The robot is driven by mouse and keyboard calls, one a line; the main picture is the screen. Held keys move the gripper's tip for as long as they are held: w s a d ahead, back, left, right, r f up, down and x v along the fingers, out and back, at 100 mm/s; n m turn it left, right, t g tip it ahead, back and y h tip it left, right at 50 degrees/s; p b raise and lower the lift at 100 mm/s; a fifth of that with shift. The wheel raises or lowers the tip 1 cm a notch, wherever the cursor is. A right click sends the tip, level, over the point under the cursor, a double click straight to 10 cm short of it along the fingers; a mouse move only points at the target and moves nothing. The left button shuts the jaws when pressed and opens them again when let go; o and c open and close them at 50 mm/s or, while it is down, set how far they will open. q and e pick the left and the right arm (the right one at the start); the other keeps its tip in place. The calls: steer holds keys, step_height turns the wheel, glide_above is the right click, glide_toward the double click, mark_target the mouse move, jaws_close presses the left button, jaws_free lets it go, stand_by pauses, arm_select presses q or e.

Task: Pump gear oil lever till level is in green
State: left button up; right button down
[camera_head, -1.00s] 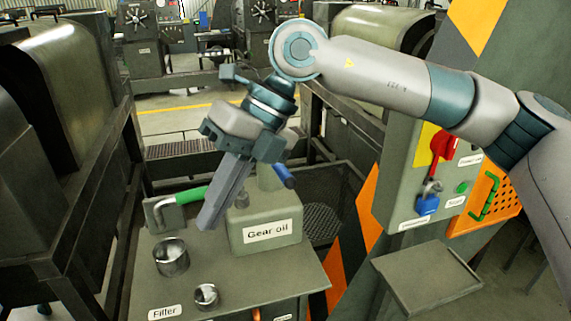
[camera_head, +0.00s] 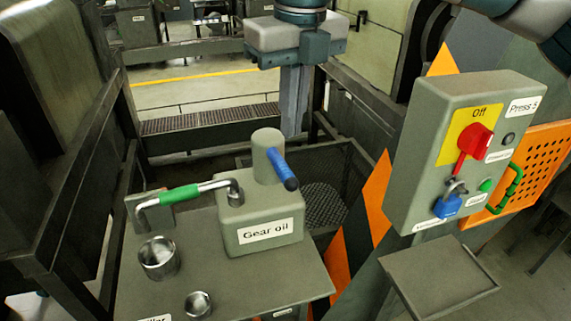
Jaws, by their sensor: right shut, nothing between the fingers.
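The grey gear oil box (camera_head: 262,222), labelled "Gear oil", stands on a grey table with a round post (camera_head: 267,147) on top. A blue-gripped lever (camera_head: 282,170) sticks out from the post, sloping down to the right. A bent metal bar with a green grip (camera_head: 180,194) reaches from the box's top left out to the left. No level gauge or green zone can be made out. My right gripper (camera_head: 292,130) is shut and empty, pointing down behind the post in the picture, apart from the blue lever. My left gripper is not in view.
Two open metal cups, a larger one (camera_head: 159,258) and a smaller one (camera_head: 198,304), stand on the table (camera_head: 238,290). A control box (camera_head: 420,175) with a red switch and blue padlock is at right, above a small shelf (camera_head: 440,280). Dark machine frames flank the table.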

mark_target(288, 170)
steer(key=shift+a+f+b, duration=0.1)
steer(key=shift+f+b, duration=0.35)
steer(key=shift+f, duration=0.85)
steer(key=shift+w+a+f+b, duration=0.15)
steer(key=shift+f+b, duration=0.15)
steer(key=shift+f, duration=0.85)
steer(key=shift+w+d+f+b, duration=0.15)
steer(key=shift+f+b, duration=0.1)
steer(key=shift+f, duration=0.85)
steer(key=shift+a, duration=0.1)
